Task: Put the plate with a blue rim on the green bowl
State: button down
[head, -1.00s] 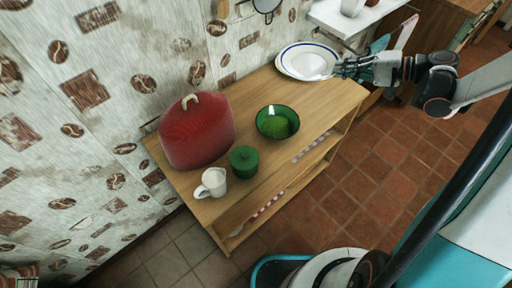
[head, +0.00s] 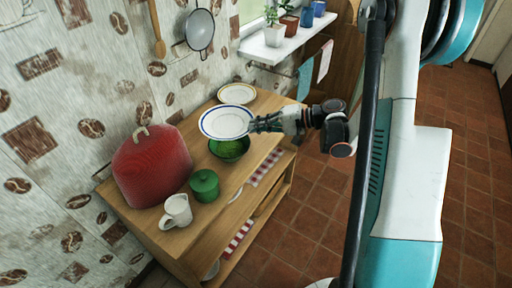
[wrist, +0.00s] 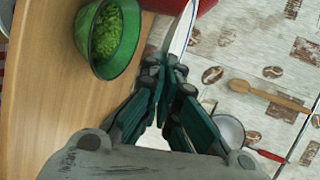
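The white plate with a blue rim (head: 224,122) is held at its right edge by my gripper (head: 254,124) in the head view. It appears raised above the table, in front of the green bowl's far side. In the wrist view the plate (wrist: 181,32) shows nearly edge-on between the fingertips (wrist: 166,66). The green bowl (head: 243,153) stands on the wooden table, with green contents inside; the plate hides part of its far rim. In the wrist view the bowl (wrist: 130,48) is left of the plate and apart from it.
A second plate with a tan rim (head: 237,94) lies on the table's far end. A wall with hanging utensils is along the left.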

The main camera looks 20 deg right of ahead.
jog(key=shift+f+b, duration=1.25)
jog(key=shift+f, duration=2.6)
jog(key=shift+f, duration=0.65)
jog(key=c, duration=1.8)
grip_release()
jog(key=shift+r, duration=0.1)
jog(key=shift+r, duration=0.3)
jog(key=p+v, duration=0.4)
jog(key=v, duration=0.8)
jog(key=shift+r, duration=0.2)
